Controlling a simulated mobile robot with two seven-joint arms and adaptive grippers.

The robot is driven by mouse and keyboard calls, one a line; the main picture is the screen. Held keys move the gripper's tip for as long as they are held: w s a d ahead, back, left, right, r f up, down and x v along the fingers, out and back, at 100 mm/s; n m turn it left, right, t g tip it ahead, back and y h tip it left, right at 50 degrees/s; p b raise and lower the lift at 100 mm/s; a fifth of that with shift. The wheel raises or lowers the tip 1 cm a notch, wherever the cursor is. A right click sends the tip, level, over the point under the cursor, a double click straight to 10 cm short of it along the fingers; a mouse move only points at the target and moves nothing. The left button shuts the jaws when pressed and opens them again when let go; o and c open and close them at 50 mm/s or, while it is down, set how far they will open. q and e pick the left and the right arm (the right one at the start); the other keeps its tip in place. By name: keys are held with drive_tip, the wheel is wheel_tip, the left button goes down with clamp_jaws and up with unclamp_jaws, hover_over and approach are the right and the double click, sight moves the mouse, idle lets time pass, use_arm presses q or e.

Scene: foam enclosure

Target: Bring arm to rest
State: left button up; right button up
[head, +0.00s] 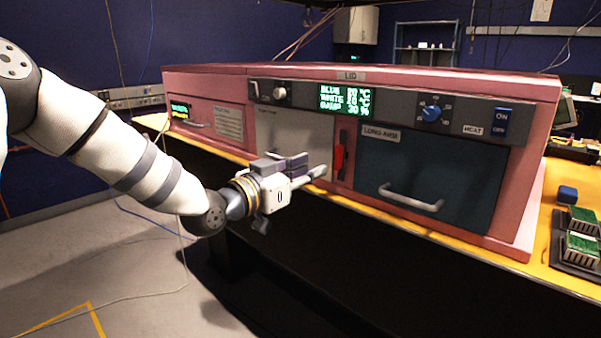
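My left arm comes in from the left in the head view and reaches toward the front of a pink foam enclosure (350,86). My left gripper (305,172) is in front of the enclosure's pale front panel (285,130), near its lower part. The fingers point right, and I cannot tell whether they are apart or closed. A small dark purple block-like part (298,163) shows at the fingers; whether it is held is unclear. My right gripper is not in view.
A red handle (339,157) and a dark door marked LONG-ARM (430,180) with a grey bar handle (411,198) are right of the gripper. The enclosure stands on a yellow-topped bench (470,244). The floor at lower left is open.

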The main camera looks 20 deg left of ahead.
use_arm(q)
drive_tip(key=v, duration=0.2)
drive_tip(key=shift+s+a, duration=0.1)
drive_tip(key=shift+s, duration=0.3)
drive_tip(key=s+d+f+n+g+y, duration=0.15)
drive_tip(key=s+f+g, duration=0.5)
drive_tip(key=f, duration=0.85)
drive_tip(key=s+d+f+n+g+y, duration=0.1)
drive_tip(key=s+d+f+n+g, duration=0.15)
drive_tip(key=s+f, duration=1)
drive_tip(key=s+a+f+g+y, duration=0.1)
drive_tip(key=s+f+g, duration=0.2)
drive_tip(key=s, duration=0.7)
drive_tip(key=s+a+f+g+y, duration=0.1)
drive_tip(key=s+f+g, duration=0.3)
drive_tip(key=s, duration=0.6)
drive_tip(key=s+a+f+g+y, duration=0.1)
drive_tip(key=s+f+g, duration=0.2)
drive_tip(key=s, duration=0.8)
wheel_tip(320, 180, down, 3)
drive_tip(key=shift+r+n+y, duration=0.1)
drive_tip(key=shift+n+y, duration=0.2)
drive_tip(key=shift+y, duration=0.05)
